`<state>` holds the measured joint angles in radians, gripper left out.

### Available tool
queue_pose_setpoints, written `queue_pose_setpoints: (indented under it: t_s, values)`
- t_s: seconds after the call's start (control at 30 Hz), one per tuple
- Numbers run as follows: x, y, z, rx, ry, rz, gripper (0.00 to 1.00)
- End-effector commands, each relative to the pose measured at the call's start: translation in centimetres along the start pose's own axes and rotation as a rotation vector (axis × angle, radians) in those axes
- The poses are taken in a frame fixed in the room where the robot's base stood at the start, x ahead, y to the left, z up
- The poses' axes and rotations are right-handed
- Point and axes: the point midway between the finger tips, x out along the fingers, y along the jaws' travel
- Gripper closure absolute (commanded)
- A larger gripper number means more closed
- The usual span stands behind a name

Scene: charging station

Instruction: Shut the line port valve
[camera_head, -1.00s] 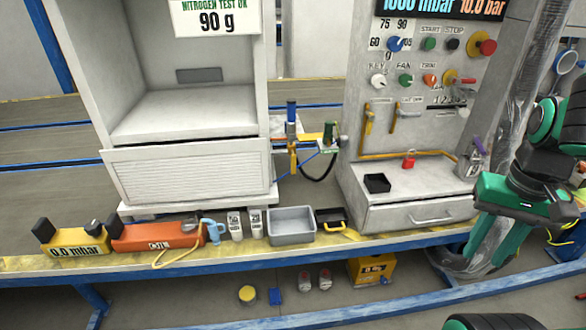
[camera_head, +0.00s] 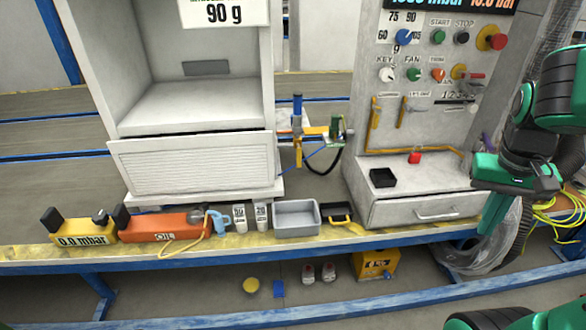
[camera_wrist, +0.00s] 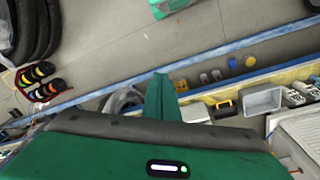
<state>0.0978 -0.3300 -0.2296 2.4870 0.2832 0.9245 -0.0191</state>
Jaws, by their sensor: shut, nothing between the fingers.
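No readable label marks the line port valve. Two small yellow lever handles stand on the grey control panel (camera_head: 440,150), a left one (camera_head: 374,125) upright and a right one (camera_head: 401,112) with a grey piece across it. Another valve assembly (camera_head: 297,125) with a blue upright part and yellow fittings sits in the gap between the white cabinet and the panel. My gripper (camera_head: 492,215) hangs at the right of the panel, pointing down in front of the bench edge, apart from all these parts. In the wrist view its green fingers (camera_wrist: 162,95) are together and empty.
A grey bin (camera_head: 296,232), a black-and-yellow case (camera_head: 336,215), an orange oil unit (camera_head: 160,228) and a yellow gauge box (camera_head: 80,228) line the bench front. Yellow cables (camera_head: 560,215) lie right.

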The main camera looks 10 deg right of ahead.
Motion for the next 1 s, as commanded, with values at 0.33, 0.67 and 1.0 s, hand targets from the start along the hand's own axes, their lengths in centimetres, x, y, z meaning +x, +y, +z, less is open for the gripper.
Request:
queue_pose_setpoints:
  t_s: [0.33, 0.67, 1.0]
  values:
    - [3.1, -4.1, -11.7, -0.103, 0.122, 0.206, 1.0]
    - [6.4, -10.9, -21.1, -0.256, 0.297, 0.414, 1.0]
    - [9.8, -21.4, -28.0, -0.476, 0.534, 0.619, 1.0]
